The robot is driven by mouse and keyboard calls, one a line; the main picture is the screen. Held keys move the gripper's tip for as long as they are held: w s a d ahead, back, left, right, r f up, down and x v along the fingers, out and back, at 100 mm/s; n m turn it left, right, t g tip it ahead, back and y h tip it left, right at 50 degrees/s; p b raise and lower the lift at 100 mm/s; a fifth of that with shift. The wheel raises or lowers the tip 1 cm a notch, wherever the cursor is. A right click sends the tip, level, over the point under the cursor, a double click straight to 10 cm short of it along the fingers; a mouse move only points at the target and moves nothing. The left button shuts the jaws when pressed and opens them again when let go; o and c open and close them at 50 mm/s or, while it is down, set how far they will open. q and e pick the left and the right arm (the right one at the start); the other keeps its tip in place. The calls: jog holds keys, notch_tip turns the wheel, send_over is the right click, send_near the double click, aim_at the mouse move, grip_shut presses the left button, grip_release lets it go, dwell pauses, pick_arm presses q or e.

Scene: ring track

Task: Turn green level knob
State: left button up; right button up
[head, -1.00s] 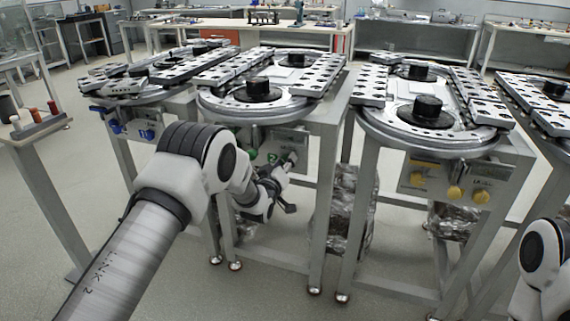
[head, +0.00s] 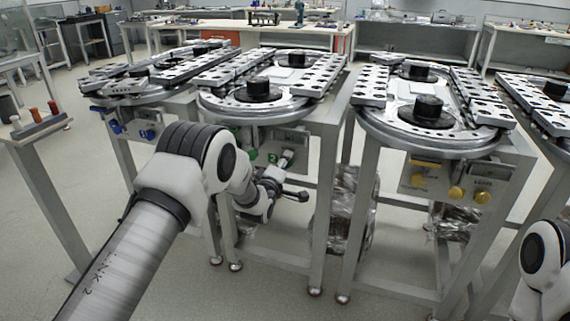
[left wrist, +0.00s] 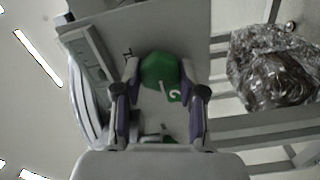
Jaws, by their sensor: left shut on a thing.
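The green station's knobs hang on the front panel under its ring track (head: 228,107). One green knob, marked with a 2 (head: 273,157), is beside my left gripper (head: 287,162); another green knob (head: 250,153) is to its left. A smaller green part (left wrist: 168,136) shows lower between the fingers. I cannot read which knob is the level one. My right gripper is out of view.
A station with blue knobs (head: 148,134) stands to the left and one with yellow knobs (head: 455,192) to the right. Metal legs flank the green panel. A crinkled silvery bundle (head: 343,215) hangs below, right of my gripper. The floor in front is clear.

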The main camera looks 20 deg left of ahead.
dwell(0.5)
pick_arm(q)
jog(key=o, duration=1.2)
jog(key=shift+a, duration=0.1)
jog(key=shift+c, duration=0.2)
jog(key=s, duration=1.2)
jog(key=shift+a, duration=0.2)
jog(key=shift+f, duration=0.15)
